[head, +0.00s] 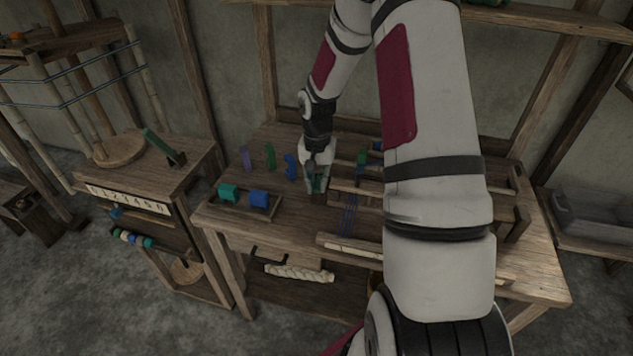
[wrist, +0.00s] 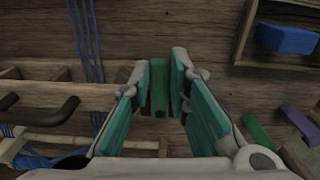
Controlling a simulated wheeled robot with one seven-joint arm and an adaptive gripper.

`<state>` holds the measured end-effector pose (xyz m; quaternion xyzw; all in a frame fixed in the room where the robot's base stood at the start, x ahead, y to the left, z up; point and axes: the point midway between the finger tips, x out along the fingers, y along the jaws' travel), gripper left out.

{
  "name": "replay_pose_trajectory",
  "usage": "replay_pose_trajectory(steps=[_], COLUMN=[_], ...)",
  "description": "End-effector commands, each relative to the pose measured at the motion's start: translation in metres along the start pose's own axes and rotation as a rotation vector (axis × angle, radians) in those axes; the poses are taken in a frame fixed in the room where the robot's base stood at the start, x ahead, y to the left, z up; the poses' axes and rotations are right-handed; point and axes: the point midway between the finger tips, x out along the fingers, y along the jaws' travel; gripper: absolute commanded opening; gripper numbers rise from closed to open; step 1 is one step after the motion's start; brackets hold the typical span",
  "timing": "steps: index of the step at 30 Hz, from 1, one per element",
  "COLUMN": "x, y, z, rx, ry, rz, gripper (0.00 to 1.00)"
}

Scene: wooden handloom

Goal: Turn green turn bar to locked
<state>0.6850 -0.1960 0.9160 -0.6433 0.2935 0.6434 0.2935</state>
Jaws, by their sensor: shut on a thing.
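The green turn bar (wrist: 159,92) is a narrow dark green piece between my fingers in the wrist view, at the edge of the loom's wooden frame. My gripper (wrist: 160,75) has teal pads on both sides of it and is shut on it. In the head view my gripper (head: 317,183) is low over the loom table, left of the warp frame. My fingers mostly hide the bar there, so I cannot tell its exact angle.
A tray with teal (head: 228,192) and blue (head: 260,199) blocks lies left of my gripper. Purple (head: 246,158), green (head: 270,157) and blue (head: 291,167) pieces stand behind it. Blue warp threads (wrist: 88,45) and a dark handle (wrist: 50,112) lie left in the wrist view.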

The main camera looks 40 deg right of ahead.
Motion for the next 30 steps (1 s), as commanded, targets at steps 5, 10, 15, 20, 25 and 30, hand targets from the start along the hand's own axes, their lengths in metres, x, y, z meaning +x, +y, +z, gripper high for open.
replay_pose_trajectory(steps=[5,10,15,20,25,30], x=[-0.001,-0.001,-0.001,-0.001,-0.001,-0.001], y=[0.006,0.013,0.021,0.028,0.034,0.040], z=[0.000,-0.001,-0.004,-0.008,-0.013,-0.019], rx=[-0.101,-0.245,-0.406,-0.558,-0.720,-0.882], ry=[0.000,0.000,0.000,0.001,0.000,0.000], rz=[0.000,0.000,0.000,0.000,-0.001,0.000], gripper=[0.00,0.00,0.00,0.00,0.00,0.00])
